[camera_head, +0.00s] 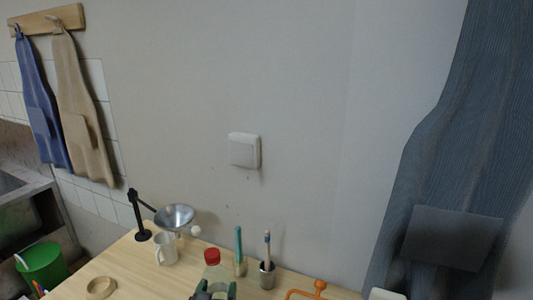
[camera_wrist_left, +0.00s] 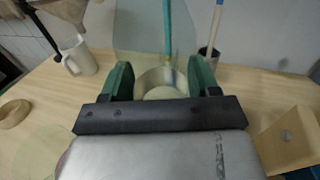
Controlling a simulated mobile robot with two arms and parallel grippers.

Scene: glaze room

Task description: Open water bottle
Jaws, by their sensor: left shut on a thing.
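The water bottle (camera_head: 212,272) stands at the table's front middle in the head view, clear-bodied with a red cap (camera_head: 211,256) on top. My left gripper (camera_head: 213,294) is at the bottom edge of that view, at the bottle's body below the cap. In the left wrist view, the green fingers of my left gripper (camera_wrist_left: 160,82) are on either side of the clear bottle (camera_wrist_left: 140,35) and shut on it. The cap is out of that view. My right gripper is in neither view.
A white mug (camera_head: 166,250), a funnel (camera_head: 174,216) on a stand, a tape roll (camera_head: 101,288), a green brush (camera_head: 238,246) and a cup with a brush (camera_head: 267,275) surround the bottle on the wooden table. An orange-handled object (camera_head: 318,288) lies right. The wall is close behind.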

